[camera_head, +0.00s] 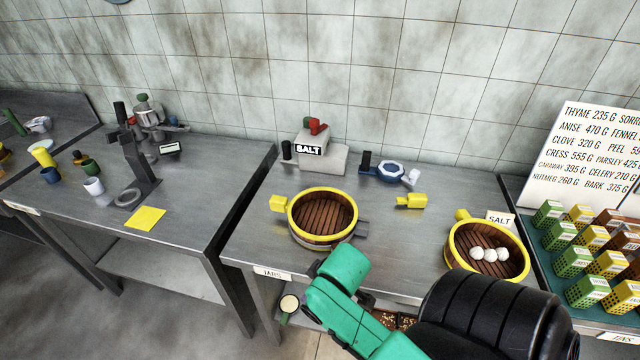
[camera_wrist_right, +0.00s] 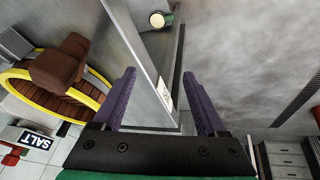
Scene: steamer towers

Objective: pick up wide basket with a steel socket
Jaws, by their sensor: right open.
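A round wide basket (camera_head: 322,217) with a yellow rim and brown slatted floor stands empty on the middle table. It has a yellow handle (camera_head: 278,203) on its left and a grey, steel-looking socket (camera_head: 361,229) on its right. In the right wrist view the basket (camera_wrist_right: 20,82) is at the left, with a brown blocky piece at its rim. My right gripper (camera_wrist_right: 159,73) is open and empty, apart from the basket, with the table's front edge between its fingers. In the head view its fingers are hidden; my green wrist is just in front of the basket. My left gripper is not in view.
A second yellow-rimmed basket (camera_head: 487,250) holding white balls stands at the right, near my arm. A salt box (camera_head: 318,152), a blue-rimmed dish (camera_head: 391,171) and a yellow block (camera_head: 411,201) are behind. Bare table lies between the baskets.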

